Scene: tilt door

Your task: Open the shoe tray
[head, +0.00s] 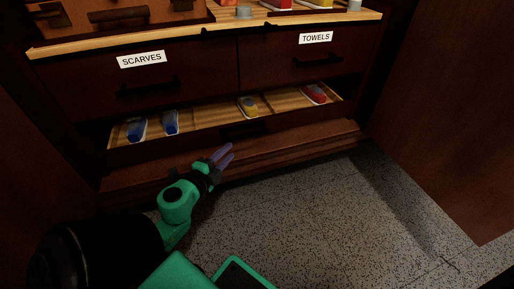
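The shoe tray (204,133) is the low drawer of the dark wood cabinet. It stands partly pulled out, with a light wood inside. Blue shoes (137,129) lie at its left, a yellow shoe (248,106) in the middle and a red shoe (314,94) at the right. A dark handle (244,130) shows faintly on its front. My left gripper (229,152) is in front of and below the tray, apart from the handle. Its two purple fingers look apart, with nothing between them. My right gripper is not in view.
Above the tray are two shut drawers, labelled SCARVES (142,59) and TOWELS (316,37). A shelf above holds small items. Dark wood panels (440,110) stand at both sides. The speckled floor (300,220) in front is clear.

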